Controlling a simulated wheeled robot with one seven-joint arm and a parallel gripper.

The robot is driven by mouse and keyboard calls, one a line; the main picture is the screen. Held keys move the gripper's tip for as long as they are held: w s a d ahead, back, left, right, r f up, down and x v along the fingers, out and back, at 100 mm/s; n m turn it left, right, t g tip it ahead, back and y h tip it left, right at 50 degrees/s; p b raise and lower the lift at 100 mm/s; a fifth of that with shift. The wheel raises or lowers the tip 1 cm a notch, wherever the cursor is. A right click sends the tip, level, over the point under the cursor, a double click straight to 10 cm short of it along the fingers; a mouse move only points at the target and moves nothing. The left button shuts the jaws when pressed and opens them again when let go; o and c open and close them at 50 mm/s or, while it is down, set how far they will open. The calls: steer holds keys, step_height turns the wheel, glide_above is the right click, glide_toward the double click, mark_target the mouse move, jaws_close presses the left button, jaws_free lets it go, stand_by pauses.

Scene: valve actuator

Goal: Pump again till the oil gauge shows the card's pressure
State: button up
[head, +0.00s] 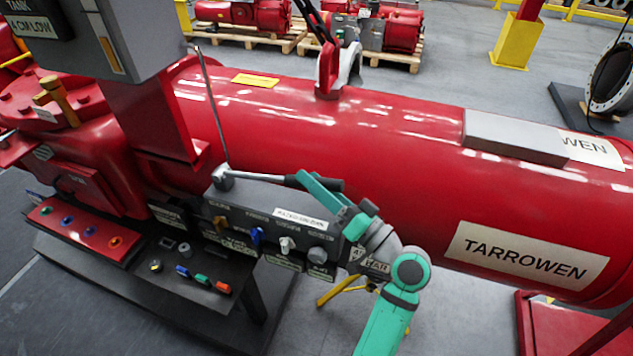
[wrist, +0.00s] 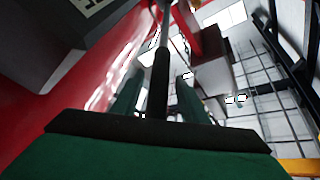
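The pump lever (head: 262,178) lies nearly level above the grey pump block (head: 270,235), its black grip pointing right. My teal gripper (head: 316,186) is at the grip end in the head view. In the wrist view the black grip (wrist: 159,85) runs between my two fingers, with a gap showing on each side, so the gripper looks open around it. A card (head: 371,266) ending in "BAR" shows at the block's right end; its number is partly hidden behind my gripper. I cannot make out an oil gauge or its reading.
The red cylinder (head: 390,140) runs close behind the lever. A thin grey rod (head: 213,105) rises from the block's left end. Coloured knobs, including a blue one (head: 257,236), line the block's front. A dark bench (head: 215,285) with small parts stands in front.

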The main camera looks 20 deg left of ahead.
steer(key=v, duration=1)
steer(key=shift+d+f, duration=0.15)
steer(key=shift+d, duration=0.25)
